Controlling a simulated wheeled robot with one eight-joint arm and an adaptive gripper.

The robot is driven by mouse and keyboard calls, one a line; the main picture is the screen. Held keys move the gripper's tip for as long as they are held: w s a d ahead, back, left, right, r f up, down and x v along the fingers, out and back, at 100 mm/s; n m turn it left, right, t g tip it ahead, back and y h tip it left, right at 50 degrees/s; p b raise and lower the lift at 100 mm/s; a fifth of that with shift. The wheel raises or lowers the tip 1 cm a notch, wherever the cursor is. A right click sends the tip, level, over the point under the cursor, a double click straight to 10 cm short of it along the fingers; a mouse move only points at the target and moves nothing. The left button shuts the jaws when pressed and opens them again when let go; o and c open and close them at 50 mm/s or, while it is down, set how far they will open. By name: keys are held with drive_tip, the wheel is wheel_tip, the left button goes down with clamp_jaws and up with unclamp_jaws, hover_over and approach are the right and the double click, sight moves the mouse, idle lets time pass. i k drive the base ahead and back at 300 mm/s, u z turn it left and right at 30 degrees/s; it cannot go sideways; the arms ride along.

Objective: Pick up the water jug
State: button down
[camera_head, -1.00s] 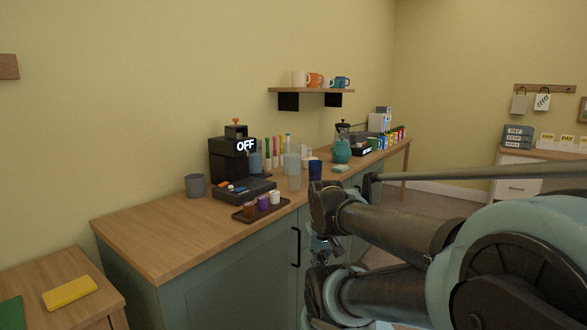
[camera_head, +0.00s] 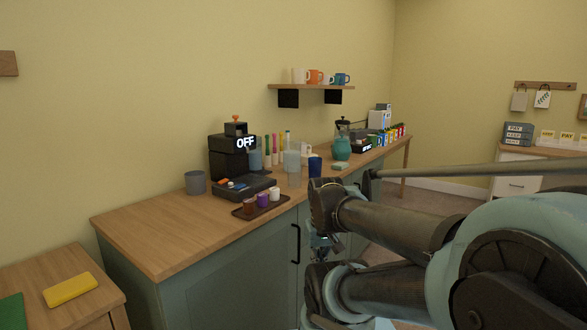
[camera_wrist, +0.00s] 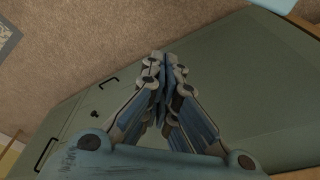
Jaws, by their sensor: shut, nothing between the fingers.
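No vessel is plainly marked as the water jug. A rounded teal jug-like vessel (camera_head: 342,149) stands upright toward the far end of the counter. A pale translucent upright container (camera_head: 292,161) stands nearer, beside the coffee machine, and could also be a jug; I cannot tell. My gripper (camera_wrist: 164,66) is shut and empty in the wrist view, over the green cabinet front and the carpet. In the head view it is mostly hidden behind my arm, in front of the counter and apart from both vessels.
The wooden counter (camera_head: 150,238) is clear at its near left. A black coffee machine (camera_head: 232,165), a small cup tray (camera_head: 244,212), a grey cup (camera_head: 195,183) and a blue cup (camera_head: 315,167) stand on it. A mug shelf (camera_head: 312,87) hangs above. A side table holds a yellow item (camera_head: 70,289).

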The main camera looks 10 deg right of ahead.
sight(292, 147)
drive_tip(key=k, duration=1.15)
drive_tip(key=z, duration=0.7)
drive_tip(key=i, duration=1.8)
drive_tip(key=u, duration=0.45)
